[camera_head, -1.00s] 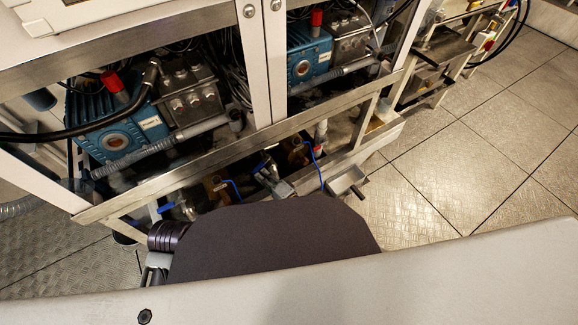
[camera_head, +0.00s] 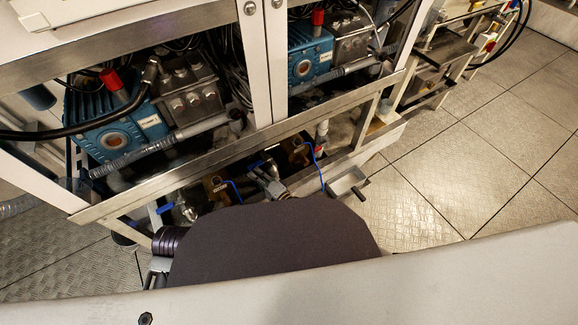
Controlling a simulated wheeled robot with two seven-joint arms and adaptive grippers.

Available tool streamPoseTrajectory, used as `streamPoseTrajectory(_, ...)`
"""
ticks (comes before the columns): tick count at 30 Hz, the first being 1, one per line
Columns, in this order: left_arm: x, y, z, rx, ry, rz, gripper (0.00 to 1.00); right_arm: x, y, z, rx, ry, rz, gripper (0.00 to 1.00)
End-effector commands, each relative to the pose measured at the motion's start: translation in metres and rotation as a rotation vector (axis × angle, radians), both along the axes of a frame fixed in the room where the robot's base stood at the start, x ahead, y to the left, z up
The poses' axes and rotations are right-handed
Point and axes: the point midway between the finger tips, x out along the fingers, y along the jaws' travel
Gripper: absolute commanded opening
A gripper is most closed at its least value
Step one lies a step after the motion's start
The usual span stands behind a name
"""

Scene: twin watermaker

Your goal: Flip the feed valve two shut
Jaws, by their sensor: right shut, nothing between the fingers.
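Several blue-handled valves sit low in the frame under the pump cabinet. One blue lever (camera_head: 231,188) hangs beside a brass body at the middle. Another blue lever (camera_head: 318,167) is to its right, by a second brass body. A third blue handle (camera_head: 165,208) is at the lower left. I cannot tell which is feed valve two, as no valve label is readable. My right gripper (camera_head: 267,172) reaches in between the middle and right levers, shut and empty. Whether it touches a handle is unclear. My dark arm hides the area below. My left gripper is not in view.
Two blue pumps (camera_head: 112,130) (camera_head: 309,55) with grey heads and hoses stand above, behind a steel rail (camera_head: 190,165). A small metal box (camera_head: 346,181) juts out at right. Tiled floor (camera_head: 440,180) is clear to the right.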

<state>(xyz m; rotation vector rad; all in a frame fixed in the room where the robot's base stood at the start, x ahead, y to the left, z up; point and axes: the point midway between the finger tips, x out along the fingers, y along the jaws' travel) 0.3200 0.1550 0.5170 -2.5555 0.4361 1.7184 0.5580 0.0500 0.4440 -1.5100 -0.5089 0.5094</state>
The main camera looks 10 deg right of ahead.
Motion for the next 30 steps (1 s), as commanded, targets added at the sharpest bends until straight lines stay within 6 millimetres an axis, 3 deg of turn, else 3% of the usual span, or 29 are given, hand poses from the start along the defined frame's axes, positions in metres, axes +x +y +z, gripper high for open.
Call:
streamPoseTrajectory(14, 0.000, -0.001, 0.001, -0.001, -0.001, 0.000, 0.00, -0.013, -0.011, -0.001, -0.001, 0.001, -0.001, 0.00)
streamPoseTrajectory(30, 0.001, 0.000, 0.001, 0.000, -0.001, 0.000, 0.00, -0.063, -0.049, -0.001, -0.002, 0.001, 0.000, 0.00)
